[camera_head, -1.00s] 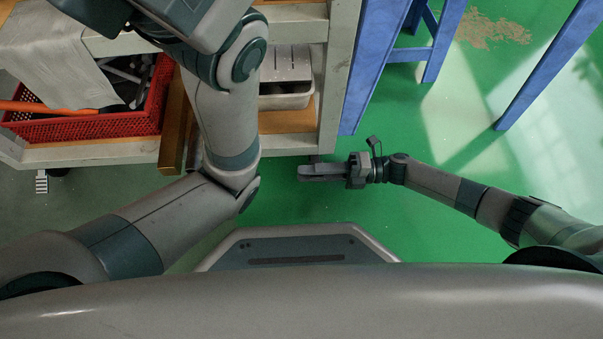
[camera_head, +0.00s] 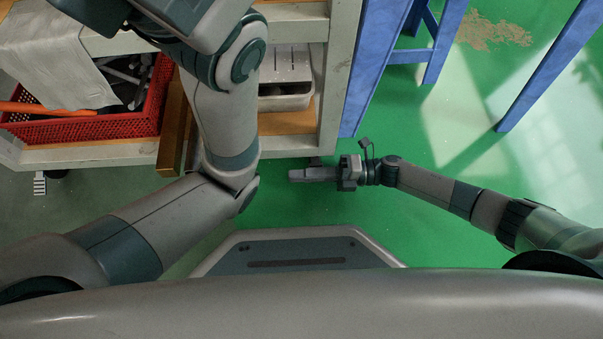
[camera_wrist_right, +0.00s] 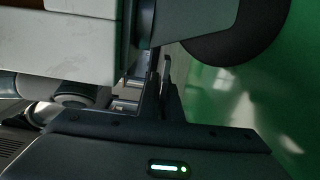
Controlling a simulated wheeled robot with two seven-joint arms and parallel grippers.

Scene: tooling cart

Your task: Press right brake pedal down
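My right gripper (camera_head: 298,174) is low over the green floor, pointing left just in front of the cart's right front leg. Its fingers look together as one narrow bar, with nothing seen between them. In the right wrist view, the dark gripper body fills the bottom and its narrow fingers (camera_wrist_right: 163,85) reach up beside the cart's pale frame (camera_wrist_right: 65,45). A dark round wheel (camera_wrist_right: 235,30) is just beyond, at upper right. I cannot make out the right brake pedal clearly. A pale ridged pedal (camera_head: 40,184) shows at the cart's left corner. My left gripper is out of view.
The cart frame (camera_head: 334,75) holds a red basket (camera_head: 85,128) and a white container (camera_head: 287,103). My left arm crosses in front of the cart. A blue stand (camera_head: 365,60) is to its right. Green floor is open below and right of it.

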